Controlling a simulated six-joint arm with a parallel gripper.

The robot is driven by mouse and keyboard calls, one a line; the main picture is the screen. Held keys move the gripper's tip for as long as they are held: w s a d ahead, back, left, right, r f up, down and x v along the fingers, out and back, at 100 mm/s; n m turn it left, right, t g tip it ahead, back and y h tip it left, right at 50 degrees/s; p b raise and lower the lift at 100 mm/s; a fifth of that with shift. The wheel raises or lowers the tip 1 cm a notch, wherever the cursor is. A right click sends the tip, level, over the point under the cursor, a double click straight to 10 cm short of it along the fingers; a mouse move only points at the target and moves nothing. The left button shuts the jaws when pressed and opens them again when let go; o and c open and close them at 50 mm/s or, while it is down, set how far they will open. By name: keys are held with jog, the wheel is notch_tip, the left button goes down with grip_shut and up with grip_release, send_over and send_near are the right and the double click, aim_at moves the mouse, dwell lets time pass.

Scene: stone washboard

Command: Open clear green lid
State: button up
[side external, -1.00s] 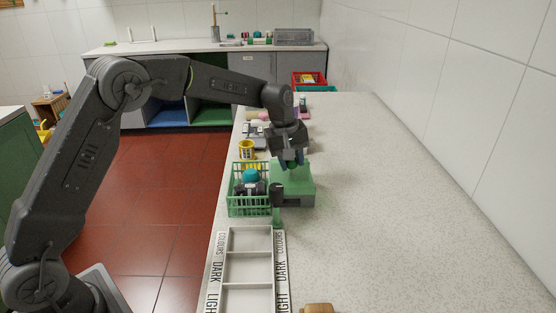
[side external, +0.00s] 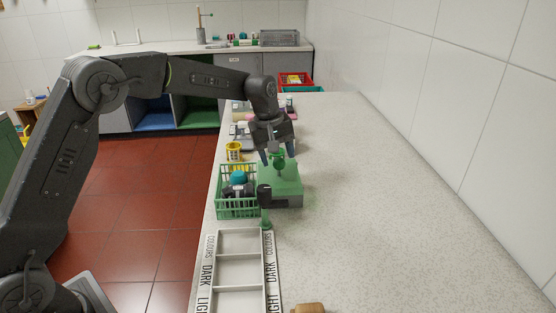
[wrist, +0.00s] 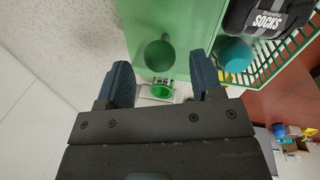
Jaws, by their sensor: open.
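A green box with a translucent green lid (side external: 285,180) stands on the counter, right of a green wire basket. The lid looks closed. A green knob (side external: 279,160) rises from its top. The lid (wrist: 180,15) and round knob (wrist: 160,54) also show in the wrist view. My gripper (side external: 277,157) is open and points down over the lid, with its blue fingers at either side of the knob in the side view. In the wrist view my gripper (wrist: 162,80) is empty, and the knob appears just beyond the fingertips, between their lines. I cannot tell whether a finger touches it.
The green basket (side external: 222,204) holds a teal ball (wrist: 235,54) and a black SOCKS pouch (wrist: 268,16). A dark-handled tool (side external: 264,197) stands close in front of the box. A white labelled tray (side external: 241,242) lies nearer. The counter (side external: 380,200) is clear at right.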

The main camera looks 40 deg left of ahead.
aim_at(268, 177)
notch_tip(268, 177, up, 12)
jog(key=s+a, duration=0.1)
jog(key=s, duration=0.1)
jog(key=shift+f, duration=0.25)
jog(key=shift+a, duration=0.1)
jog(key=s+r+m+t, duration=0.1)
jog(key=s+r+m, duration=0.25)
jog(key=s, duration=0.45)
jog(key=s+f+m+t, duration=0.1)
jog(key=s+f+m, duration=0.2)
jog(key=s, duration=0.9)
jog(key=s+d+f+m+t+y, duration=0.1)
jog(key=s+f+m, duration=0.2)
jog(key=s, duration=0.9)
jog(key=shift+s+d+f+m+t, duration=0.15)
jog(key=shift+s+f+m+t, duration=0.2)
jog(key=shift+m, duration=0.5)
